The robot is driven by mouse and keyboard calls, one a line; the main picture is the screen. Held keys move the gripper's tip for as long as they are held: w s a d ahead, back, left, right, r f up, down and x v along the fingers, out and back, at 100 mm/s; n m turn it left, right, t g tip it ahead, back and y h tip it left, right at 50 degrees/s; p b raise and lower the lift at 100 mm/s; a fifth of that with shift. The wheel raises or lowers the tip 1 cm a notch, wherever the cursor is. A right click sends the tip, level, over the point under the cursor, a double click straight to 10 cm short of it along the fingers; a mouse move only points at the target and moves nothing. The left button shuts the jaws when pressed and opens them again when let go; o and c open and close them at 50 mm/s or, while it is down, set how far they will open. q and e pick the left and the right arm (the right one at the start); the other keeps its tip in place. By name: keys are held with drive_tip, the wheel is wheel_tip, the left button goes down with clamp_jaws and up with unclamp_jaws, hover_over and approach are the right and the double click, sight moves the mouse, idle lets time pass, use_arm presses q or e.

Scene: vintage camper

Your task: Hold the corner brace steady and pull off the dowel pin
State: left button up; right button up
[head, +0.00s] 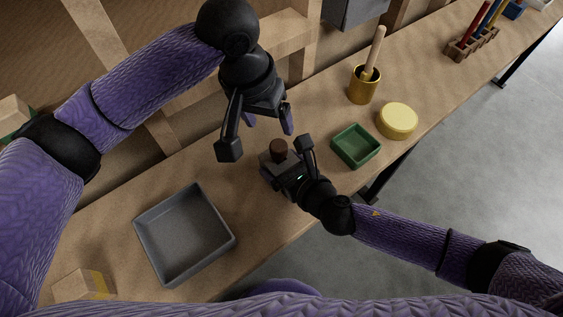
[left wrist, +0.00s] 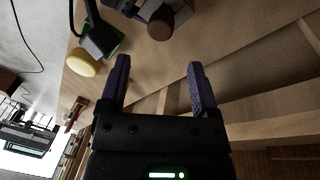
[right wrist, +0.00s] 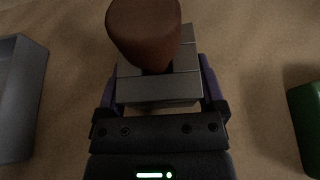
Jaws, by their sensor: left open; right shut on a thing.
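The corner brace (head: 268,170) is a grey block on the wooden bench. It also shows in the right wrist view (right wrist: 160,88). The brown dowel pin (head: 278,146) stands up from its top and shows in the left wrist view (left wrist: 160,25) and right wrist view (right wrist: 144,32). My right gripper (head: 281,172) is shut on the brace, one finger on each side; the brace partly hides its fingers. My left gripper (head: 268,124) is open and empty, above and just behind the pin, apart from it. Its spread fingers (left wrist: 158,66) show in the left wrist view.
A grey tray (head: 143,235) lies at the left and a green tray (head: 356,156) at the right. A yellow round lid (head: 397,120), a brass cup (head: 363,90) with a wooden stick and a rack (head: 473,45) stand farther right. Wall framing rises behind the bench.

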sight(279, 145)
use_arm(q)
drive_tip(key=n, duration=0.1)
drive_tip(key=d+n+y, duration=0.1)
drive_tip(key=shift+w+d+f+n, duration=0.1)
drive_tip(key=shift+f+n, duration=0.2)
drive_tip(key=shift+f, duration=0.05)
drive_tip(key=n, duration=0.1)
drive_tip(key=y, duration=0.1)
drive_tip(key=n, duration=0.1)
drive_tip(key=shift+w+d+f+n+g, duration=0.15)
drive_tip(key=shift+d+f+n+g, duration=0.15)
drive_tip(key=shift+f, duration=0.4)
wheel_tip(279, 145, down, 7)
drive_tip(key=shift+f, duration=0.2)
clamp_jaws()
drive_tip(key=shift+r, duration=0.15)
drive_tip(key=shift+r, duration=1.4)
